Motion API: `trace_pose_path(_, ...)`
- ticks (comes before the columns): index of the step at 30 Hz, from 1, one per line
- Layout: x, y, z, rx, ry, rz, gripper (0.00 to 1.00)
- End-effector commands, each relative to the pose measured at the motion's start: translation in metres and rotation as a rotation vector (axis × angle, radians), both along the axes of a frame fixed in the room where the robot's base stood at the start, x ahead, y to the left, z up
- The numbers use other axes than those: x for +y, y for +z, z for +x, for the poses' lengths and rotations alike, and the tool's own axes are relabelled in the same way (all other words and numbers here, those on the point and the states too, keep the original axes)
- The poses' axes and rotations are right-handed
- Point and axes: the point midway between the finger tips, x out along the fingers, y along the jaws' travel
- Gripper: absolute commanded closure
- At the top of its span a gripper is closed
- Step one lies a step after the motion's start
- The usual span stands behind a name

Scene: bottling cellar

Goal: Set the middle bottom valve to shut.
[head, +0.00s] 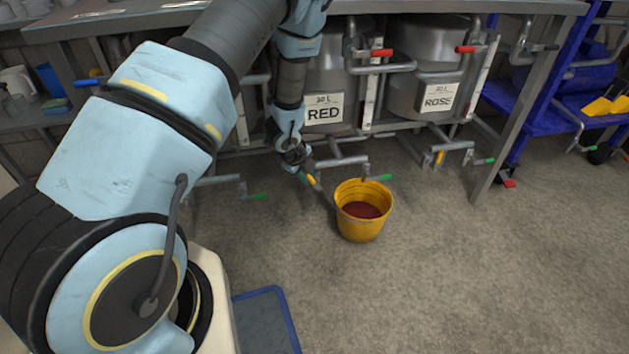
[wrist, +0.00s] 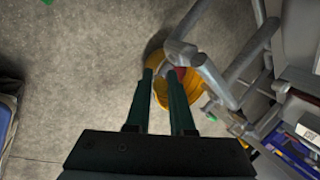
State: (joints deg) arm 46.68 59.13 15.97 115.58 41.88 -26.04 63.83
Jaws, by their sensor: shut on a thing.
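The middle bottom valve sits on the grey outlet pipe (head: 342,162) below the tank marked RED (head: 323,113). In the wrist view the two dark fingers (wrist: 161,76) reach to the grey pipework (wrist: 200,65), with little of the lever visible. A yellow bucket (head: 362,225) with dark red liquid stands on the floor just right of my gripper. I cannot make out any stream.
A green handle (head: 380,177) is close on the right of the same pipe. Another green handle (head: 258,197) is to the left. The ROSE tank (head: 432,85) and a blue rack (head: 545,95) stand to the right. The front floor is mostly clear.

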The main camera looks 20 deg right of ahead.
Motion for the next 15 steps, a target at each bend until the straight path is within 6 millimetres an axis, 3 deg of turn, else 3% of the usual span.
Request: trace_pose_path(15,0.024,-0.028,0.008,0.06,0.005,-0.478,1.0)
